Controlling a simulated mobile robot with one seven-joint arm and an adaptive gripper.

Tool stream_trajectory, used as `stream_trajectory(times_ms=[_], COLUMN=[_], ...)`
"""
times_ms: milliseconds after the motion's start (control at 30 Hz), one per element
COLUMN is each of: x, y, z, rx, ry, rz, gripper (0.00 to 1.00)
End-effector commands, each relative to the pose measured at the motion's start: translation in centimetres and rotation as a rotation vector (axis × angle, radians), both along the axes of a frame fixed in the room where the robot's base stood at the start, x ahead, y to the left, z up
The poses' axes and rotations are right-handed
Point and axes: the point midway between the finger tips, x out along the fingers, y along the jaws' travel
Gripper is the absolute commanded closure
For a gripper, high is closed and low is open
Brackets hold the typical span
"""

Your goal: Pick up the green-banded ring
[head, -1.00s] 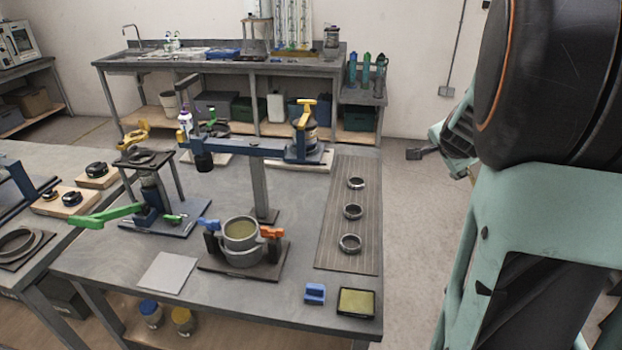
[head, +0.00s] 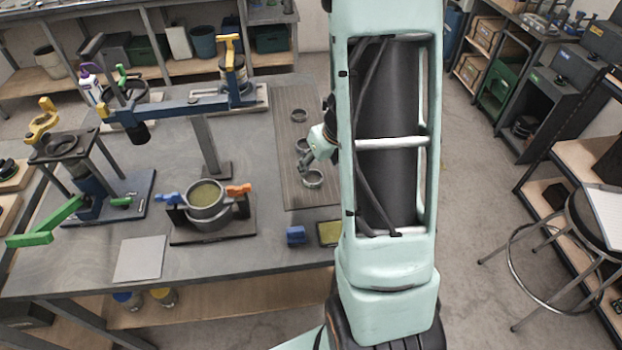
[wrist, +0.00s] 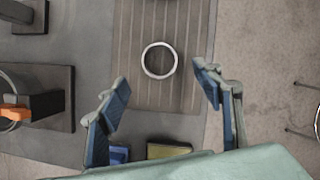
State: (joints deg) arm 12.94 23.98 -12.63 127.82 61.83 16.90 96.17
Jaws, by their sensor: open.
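One ring (wrist: 146,61) shows between and slightly beyond the fingertips, not touched.
A pot clamp fixture (head: 207,215) with blue and orange handles stands left of the mat. A blue block (head: 296,235) and a yellow-topped pad (head: 329,233) lie near the table's front edge. A post with a long bar (head: 208,150) stands behind the fixture.

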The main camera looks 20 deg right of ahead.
Motion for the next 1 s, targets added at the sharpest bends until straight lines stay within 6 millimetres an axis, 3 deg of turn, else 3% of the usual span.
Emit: stream_trajectory(times_ms=[33,267,600,867,1000], x=[0.3,1.1,2.7,2.9,2.9], y=[0.0,0.0,0.2,0.3,0.3], z=[-1.2,-2.8,-7.0,-7.2,-7.1], rx=[0.001,-0.003,-0.003,-0.003,-0.003], ry=[0.001,0.000,0.000,-0.001,-0.001], rz=[-0.002,0.001,0.002,0.003,0.003], gripper=[0.40,0.40,0.40,0.40,0.52])
